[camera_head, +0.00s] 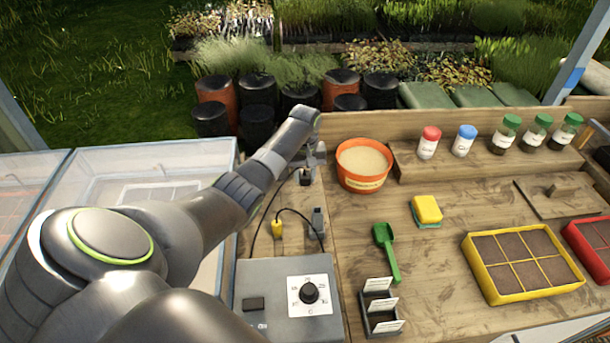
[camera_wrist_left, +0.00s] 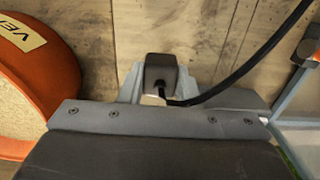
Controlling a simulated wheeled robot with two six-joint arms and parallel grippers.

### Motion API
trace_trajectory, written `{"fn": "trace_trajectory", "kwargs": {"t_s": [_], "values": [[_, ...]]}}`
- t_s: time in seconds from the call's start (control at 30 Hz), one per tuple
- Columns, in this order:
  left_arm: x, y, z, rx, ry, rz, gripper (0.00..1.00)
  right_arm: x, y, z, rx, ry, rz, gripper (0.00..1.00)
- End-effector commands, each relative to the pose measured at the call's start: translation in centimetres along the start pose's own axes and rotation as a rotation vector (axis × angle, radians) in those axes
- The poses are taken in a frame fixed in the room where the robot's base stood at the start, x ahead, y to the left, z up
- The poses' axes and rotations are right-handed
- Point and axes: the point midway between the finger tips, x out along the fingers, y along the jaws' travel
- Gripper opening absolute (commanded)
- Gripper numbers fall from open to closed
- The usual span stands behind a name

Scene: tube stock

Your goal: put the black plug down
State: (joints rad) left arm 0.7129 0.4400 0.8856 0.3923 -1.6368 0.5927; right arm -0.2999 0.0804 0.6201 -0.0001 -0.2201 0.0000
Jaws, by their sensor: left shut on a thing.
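The black plug (camera_head: 306,178) is between the fingers of my left gripper (camera_head: 310,163), at the back of the wooden bench just left of the orange pot. In the left wrist view the plug (camera_wrist_left: 161,68) is a dark block between the two grey fingers of the gripper (camera_wrist_left: 160,85), which is shut on it. A black cable runs from the plug toward the upper right there. Bench boards show behind the plug; I cannot tell whether it touches them. My right gripper is in neither view.
The orange pot (camera_head: 362,166) stands close by. A yellow plug (camera_head: 277,229) and a small grey block (camera_head: 317,222) lie in front. A grey control box (camera_head: 255,281) is nearer. A green scoop (camera_head: 388,252) and yellow sponge (camera_head: 427,208) lie right, with clear bench between.

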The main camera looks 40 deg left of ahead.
Motion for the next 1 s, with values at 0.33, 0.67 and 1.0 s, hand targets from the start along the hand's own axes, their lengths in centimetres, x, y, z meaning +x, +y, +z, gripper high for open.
{"fn": "trace_trajectory", "kwargs": {"t_s": [0.33, 0.67, 1.0], "values": [[0.6, 0.0, 0.0, 0.001, 0.001, 0.000, 0.00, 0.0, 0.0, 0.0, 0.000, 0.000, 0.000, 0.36], [1.6, 0.0, 0.0, 0.000, 0.001, 0.000, 0.00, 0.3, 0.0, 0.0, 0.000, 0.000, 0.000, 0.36], [1.8, 0.0, 0.0, 0.000, 0.001, 0.000, 0.52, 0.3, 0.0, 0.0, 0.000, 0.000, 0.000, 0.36]]}}
